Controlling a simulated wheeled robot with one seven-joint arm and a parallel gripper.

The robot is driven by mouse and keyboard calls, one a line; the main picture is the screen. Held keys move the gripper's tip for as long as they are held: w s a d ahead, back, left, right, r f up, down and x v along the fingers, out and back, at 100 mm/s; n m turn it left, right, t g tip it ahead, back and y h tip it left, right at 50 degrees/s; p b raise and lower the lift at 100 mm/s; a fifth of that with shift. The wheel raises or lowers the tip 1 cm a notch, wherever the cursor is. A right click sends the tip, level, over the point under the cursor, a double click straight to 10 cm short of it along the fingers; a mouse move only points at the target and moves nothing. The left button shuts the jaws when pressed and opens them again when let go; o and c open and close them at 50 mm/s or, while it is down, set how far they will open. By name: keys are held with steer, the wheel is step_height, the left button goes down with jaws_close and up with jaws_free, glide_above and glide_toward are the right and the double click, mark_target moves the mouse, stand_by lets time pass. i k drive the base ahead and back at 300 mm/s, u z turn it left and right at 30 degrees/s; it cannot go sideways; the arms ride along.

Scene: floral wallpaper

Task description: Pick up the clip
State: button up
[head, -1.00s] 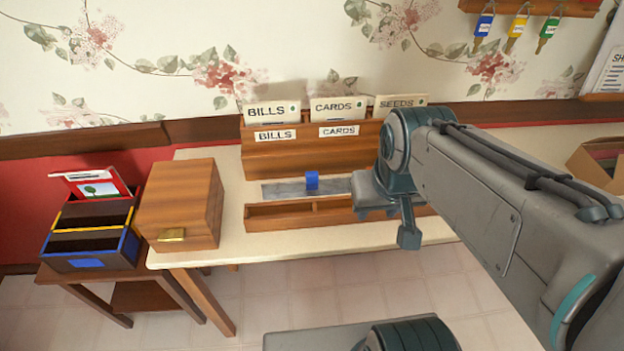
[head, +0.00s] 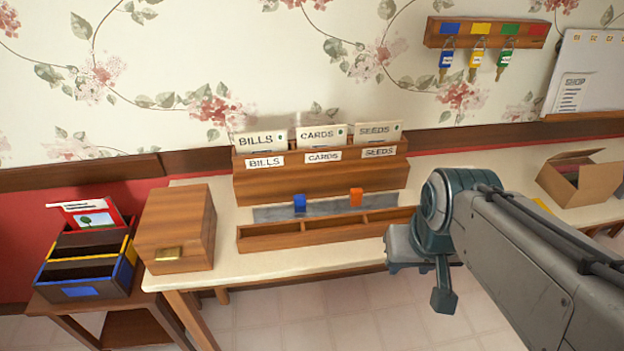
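Two small upright pieces that look like clips stand on a grey strip (head: 328,209) on the table: a blue clip (head: 300,202) on the left and an orange clip (head: 356,197) on the right. The task does not say which clip. My gripper (head: 424,282) is at the right, in front of the table's front edge, apart from both clips. Its fingers are partly hidden by its own body, and I cannot tell if they are open. No object shows in it.
A long wooden tray (head: 270,242) with compartments lies in front of the strip. A wooden sorter (head: 249,187) with labelled cards stands behind it. A wooden box (head: 180,228) is at the left, a cardboard box (head: 590,181) at the right. Keys hang from a rack (head: 436,40).

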mark_target(299, 200)
steer(key=i, duration=0.85)
steer(key=u, duration=0.95)
